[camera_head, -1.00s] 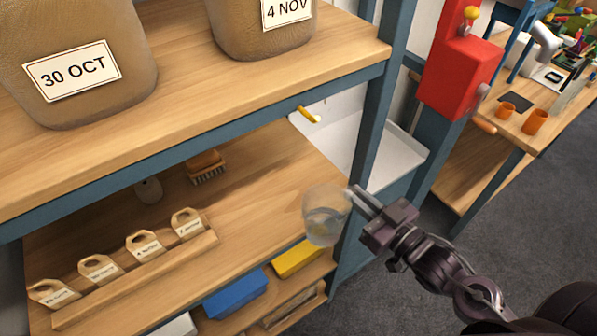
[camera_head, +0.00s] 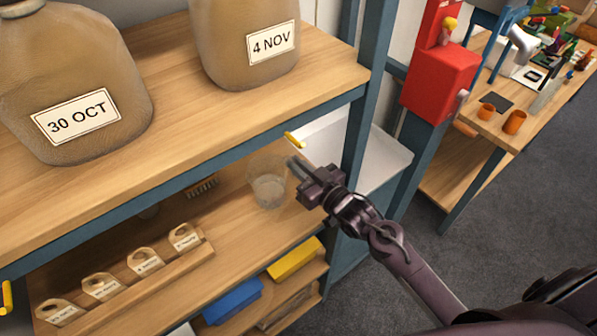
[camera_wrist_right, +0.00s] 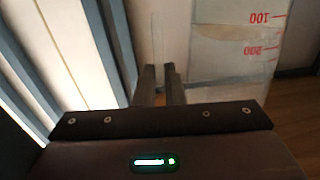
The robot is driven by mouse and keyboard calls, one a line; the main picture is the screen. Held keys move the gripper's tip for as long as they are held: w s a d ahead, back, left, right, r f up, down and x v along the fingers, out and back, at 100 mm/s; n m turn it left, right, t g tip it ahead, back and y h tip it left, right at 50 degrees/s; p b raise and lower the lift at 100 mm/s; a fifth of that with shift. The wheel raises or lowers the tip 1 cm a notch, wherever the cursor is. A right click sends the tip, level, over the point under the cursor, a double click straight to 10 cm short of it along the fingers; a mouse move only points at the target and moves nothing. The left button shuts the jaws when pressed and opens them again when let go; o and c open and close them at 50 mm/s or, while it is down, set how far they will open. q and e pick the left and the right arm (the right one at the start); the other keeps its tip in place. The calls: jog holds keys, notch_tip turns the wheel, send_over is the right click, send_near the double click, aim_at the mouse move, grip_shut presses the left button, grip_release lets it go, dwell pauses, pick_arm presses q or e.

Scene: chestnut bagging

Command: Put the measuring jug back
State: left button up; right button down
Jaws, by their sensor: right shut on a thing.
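The clear measuring jug (camera_head: 268,188) is at the right end of the middle shelf (camera_head: 235,222), under the upper shelf's front edge. My right gripper (camera_head: 297,168) is shut on the jug's right side. In the right wrist view the jug (camera_wrist_right: 230,50) shows red marks, with my right gripper's fingers (camera_wrist_right: 160,82) close together at its edge. I cannot tell whether the jug's base touches the shelf. My left gripper is not in view.
Several labelled tags (camera_head: 100,285) sit in a wooden rack. A brush (camera_head: 202,188) lies behind. A blue post (camera_head: 365,110) stands right of the jug.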

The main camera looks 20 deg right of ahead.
notch_tip(320, 180, down, 3)
jog(key=shift+r+p, duration=0.15)
jog(key=shift+p, duration=0.3)
jog(key=shift+f, duration=0.2)
jog(key=shift+f, duration=0.15)
jog(key=c, duration=1.5)
grip_release()
jog(key=shift+b+v, duration=1.5)
jog(key=shift+v, duration=4.6)
